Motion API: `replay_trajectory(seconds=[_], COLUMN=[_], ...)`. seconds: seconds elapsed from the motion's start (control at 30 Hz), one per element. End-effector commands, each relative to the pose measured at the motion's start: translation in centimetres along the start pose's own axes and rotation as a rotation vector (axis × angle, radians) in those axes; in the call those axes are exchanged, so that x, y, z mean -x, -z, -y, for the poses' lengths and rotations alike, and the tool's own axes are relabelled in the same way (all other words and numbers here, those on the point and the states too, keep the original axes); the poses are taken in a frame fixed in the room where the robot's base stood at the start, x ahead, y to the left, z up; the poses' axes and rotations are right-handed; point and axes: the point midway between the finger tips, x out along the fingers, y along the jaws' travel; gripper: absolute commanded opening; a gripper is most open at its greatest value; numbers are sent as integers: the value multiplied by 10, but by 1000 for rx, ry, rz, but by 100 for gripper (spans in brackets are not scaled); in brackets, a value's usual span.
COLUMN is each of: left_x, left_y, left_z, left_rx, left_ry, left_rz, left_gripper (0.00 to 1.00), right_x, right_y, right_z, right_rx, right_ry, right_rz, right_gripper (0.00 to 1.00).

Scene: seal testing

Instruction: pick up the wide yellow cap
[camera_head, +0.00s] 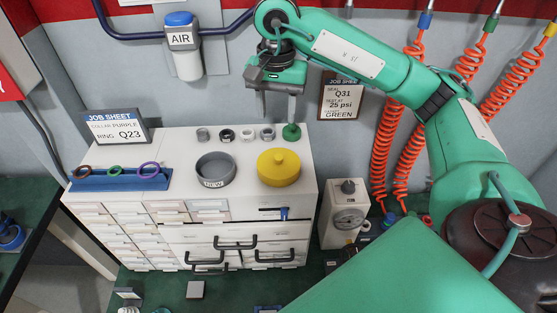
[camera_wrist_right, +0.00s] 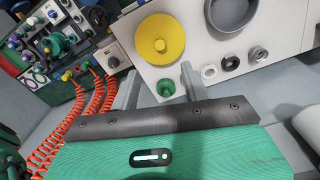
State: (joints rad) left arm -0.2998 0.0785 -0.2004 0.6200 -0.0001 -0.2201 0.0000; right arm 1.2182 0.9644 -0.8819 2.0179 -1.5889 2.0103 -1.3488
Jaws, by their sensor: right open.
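The wide yellow cap (camera_head: 278,172), a round disc with a knob on top, sits on the white cabinet top (camera_head: 240,150), right of the grey bin. It also shows in the right wrist view (camera_wrist_right: 150,48), beyond the fingertips. My right gripper (camera_head: 278,112) is open and points down behind the cap, near the back edge of the cabinet. In the wrist view, my right gripper (camera_wrist_right: 160,88) has a small green piece (camera_wrist_right: 166,89) showing between its fingers, without visible contact. The cap is apart from both fingers. My left gripper is not in view.
A grey bin marked NEW (camera_head: 215,180) stands left of the cap. Several small rings and fittings (camera_head: 247,134) line the cabinet's back edge. A blue rack (camera_head: 120,181) holds rings at the left.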

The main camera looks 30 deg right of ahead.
Motion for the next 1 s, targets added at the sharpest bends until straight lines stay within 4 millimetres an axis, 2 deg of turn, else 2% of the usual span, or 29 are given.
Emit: replay_trajectory(seconds=[0.27,0.63,0.87,1.0], left_x=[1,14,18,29], left_y=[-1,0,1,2], left_z=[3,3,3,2], left_rx=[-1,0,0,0], left_ry=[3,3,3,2], left_rz=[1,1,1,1], left_gripper=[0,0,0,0], right_x=[-27,-74,-86,-96], right_y=[-1,0,0,4], right_z=[-1,-1,-1,-2], right_rx=[2,-1,1,-1], right_ry=[-4,-3,-2,-4], right_rz=[4,4,3,5], right_gripper=[47,47,47,47])
